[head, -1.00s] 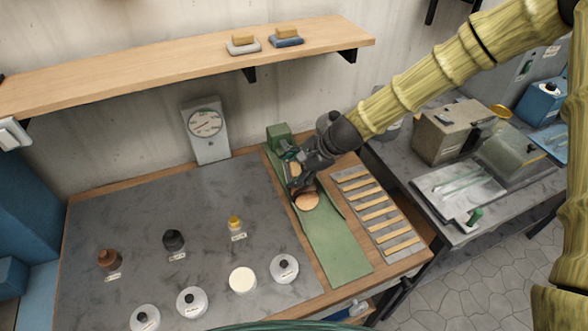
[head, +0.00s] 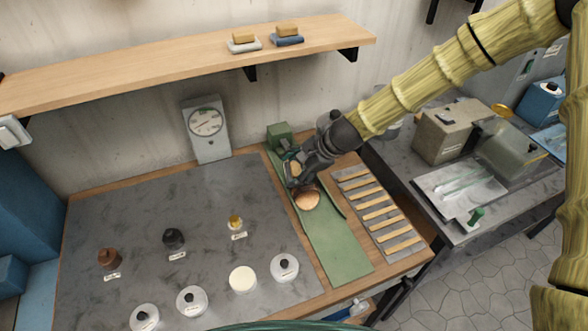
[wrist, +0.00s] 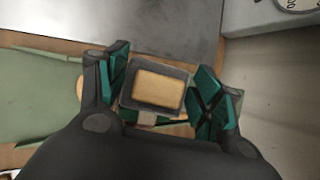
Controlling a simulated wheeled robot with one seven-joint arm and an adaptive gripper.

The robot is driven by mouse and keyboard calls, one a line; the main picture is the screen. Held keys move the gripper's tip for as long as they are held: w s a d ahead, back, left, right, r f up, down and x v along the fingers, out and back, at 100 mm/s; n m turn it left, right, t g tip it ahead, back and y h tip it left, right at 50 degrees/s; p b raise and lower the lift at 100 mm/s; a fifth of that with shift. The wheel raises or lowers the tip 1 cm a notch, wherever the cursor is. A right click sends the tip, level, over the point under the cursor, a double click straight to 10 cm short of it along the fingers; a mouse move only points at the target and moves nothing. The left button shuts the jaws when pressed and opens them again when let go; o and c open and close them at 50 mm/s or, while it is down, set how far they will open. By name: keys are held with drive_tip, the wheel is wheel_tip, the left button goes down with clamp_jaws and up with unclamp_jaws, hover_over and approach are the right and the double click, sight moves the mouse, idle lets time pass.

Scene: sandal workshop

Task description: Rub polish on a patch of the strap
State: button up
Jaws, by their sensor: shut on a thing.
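My gripper (wrist: 160,92) is shut on a dark block with a tan rectangular face (wrist: 158,89), with a green-black finger on each side. In the head view my gripper (head: 300,170) is low over the back part of a long green mat (head: 338,250). A round tan piece (head: 307,200) lies on the mat just in front of it. My gripper hides that spot.
A green block (head: 279,131) stands at the mat's back end. A slatted rack (head: 378,212) is close on the right. Several jars and bottles, including an open cream-coloured tin (head: 242,279), stand left. Two similar blocks rest on the shelf (head: 180,62) above. A gauge (head: 206,128) stands behind.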

sight(303, 168)
drive_tip(key=shift+w+a+f+b, duration=0.1)
drive_tip(key=shift+w+f+b, duration=0.15)
drive_tip(key=shift+f, duration=0.35)
idle(0.3)
drive_tip(key=shift+w+d+r+p, duration=0.1)
drive_tip(key=shift+w+d+p, duration=0.1)
drive_tip(key=shift+d, duration=0.55)
drive_tip(key=shift+w+d+r+p, duration=0.1)
drive_tip(key=shift+w+d+p, duration=0.1)
drive_tip(key=shift+d, duration=0.5)
drive_tip(key=shift+w+d+f, duration=0.15)
drive_tip(key=shift+w+d, duration=0.05)
drive_tip(key=shift+d, duration=0.6)
drive_tip(key=shift+w+d+f, duration=0.1)
drive_tip(key=shift+w+d, duration=0.1)
drive_tip(key=shift+d, duration=0.6)
drive_tip(key=shift+s+a, duration=0.1)
drive_tip(key=shift+s+a+r, duration=0.1)
drive_tip(key=shift+s+a, duration=0.15)
drive_tip(key=shift+a, duration=0.7)
drive_tip(key=shift+s+a, duration=0.25)
drive_tip(key=shift+a, duration=0.75)
drive_tip(key=shift+s+a+r, duration=0.1)
drive_tip(key=shift+s+a, duration=0.15)
drive_tip(key=shift+a, duration=0.7)
